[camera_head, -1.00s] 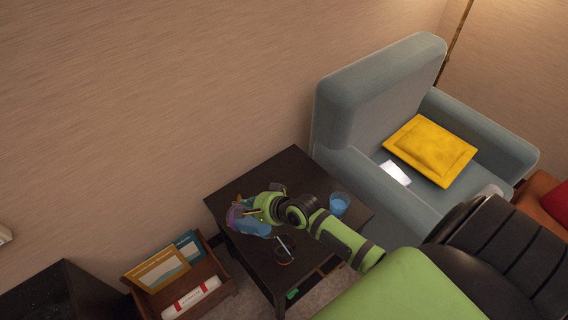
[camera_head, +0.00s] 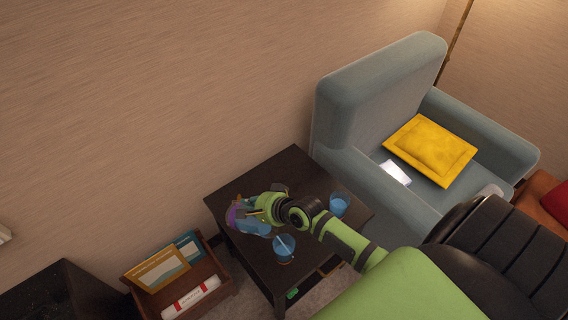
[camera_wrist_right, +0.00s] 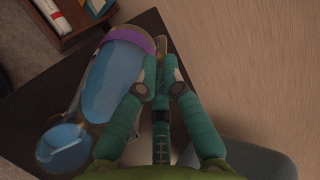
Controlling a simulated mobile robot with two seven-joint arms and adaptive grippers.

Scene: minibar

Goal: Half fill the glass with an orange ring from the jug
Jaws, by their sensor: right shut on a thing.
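The jug (camera_head: 246,222) is clear with blue liquid and a purple band, above or on the left part of the dark table. My right gripper (camera_head: 262,208) is shut at the jug's handle side. In the right wrist view, the jug (camera_wrist_right: 112,75) looks tilted beside my right gripper's fingers (camera_wrist_right: 160,85). A glass (camera_head: 284,250) stands near the front edge of the table with blue liquid and a pale stick in it. It also shows at lower left in the wrist view (camera_wrist_right: 62,148). Its ring colour is hard to make out now. My left gripper is not in view.
A second glass (camera_head: 339,206) with blue liquid stands at the table's right side, near my arm. The dark table (camera_head: 290,166) is clear at the back. A wooden box (camera_head: 214,294) with papers stands to its left. A blue-grey armchair (camera_head: 350,110) stands close at the right.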

